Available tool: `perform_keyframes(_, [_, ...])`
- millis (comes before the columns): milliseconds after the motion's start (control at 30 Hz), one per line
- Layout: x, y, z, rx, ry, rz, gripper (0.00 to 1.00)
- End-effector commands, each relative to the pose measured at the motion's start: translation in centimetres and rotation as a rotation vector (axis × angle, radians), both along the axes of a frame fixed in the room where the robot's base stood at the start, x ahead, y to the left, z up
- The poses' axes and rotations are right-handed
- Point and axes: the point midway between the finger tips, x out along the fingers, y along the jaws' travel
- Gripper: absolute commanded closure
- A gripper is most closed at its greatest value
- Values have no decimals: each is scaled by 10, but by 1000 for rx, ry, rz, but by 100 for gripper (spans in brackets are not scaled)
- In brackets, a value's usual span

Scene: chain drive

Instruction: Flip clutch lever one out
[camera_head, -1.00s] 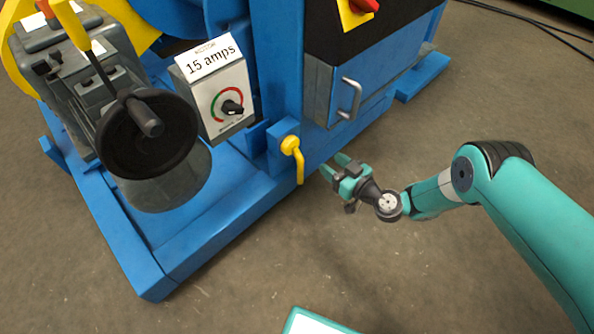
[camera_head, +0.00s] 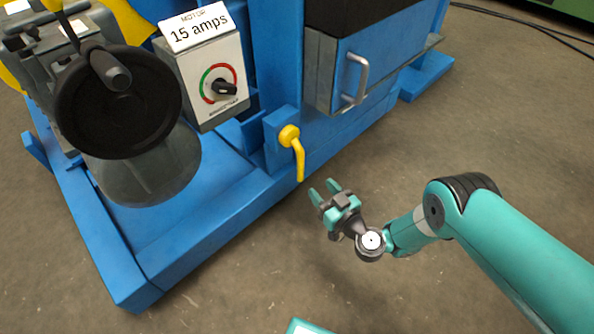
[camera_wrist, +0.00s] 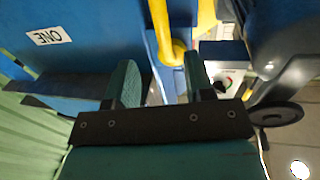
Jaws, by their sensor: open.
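A yellow lever (camera_head: 299,157) hangs downward from its round pivot on a blue block low on the machine's frame. My gripper (camera_head: 323,191) is open and empty, just right of and below the lever's lower end, apart from it in the head view. In the wrist view, the lever (camera_wrist: 161,28) shows beyond and between the two open fingers (camera_wrist: 160,68). A white label reading ONE (camera_wrist: 48,36) is upside down on the blue frame to its left. I cannot tell the exact depth gap between fingers and lever.
A motor switch box (camera_head: 208,75) marked 15 amps stands up and left of the lever. A black round wheel (camera_head: 118,102) is farther left. A blue cabinet with a metal handle (camera_head: 355,78) is up and right. The concrete floor (camera_head: 240,270) in front is clear.

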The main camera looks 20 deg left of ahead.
Motion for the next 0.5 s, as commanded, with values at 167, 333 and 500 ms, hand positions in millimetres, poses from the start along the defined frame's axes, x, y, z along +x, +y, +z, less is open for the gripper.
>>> perform_keyframes(167, [7, 12, -7, 1, -2, 2, 52])
perform_keyframes(333, [14, 21, -7, 1, -2, 3, 52])
perform_keyframes(500, [18, 28, -7, 1, -2, 2, 52])
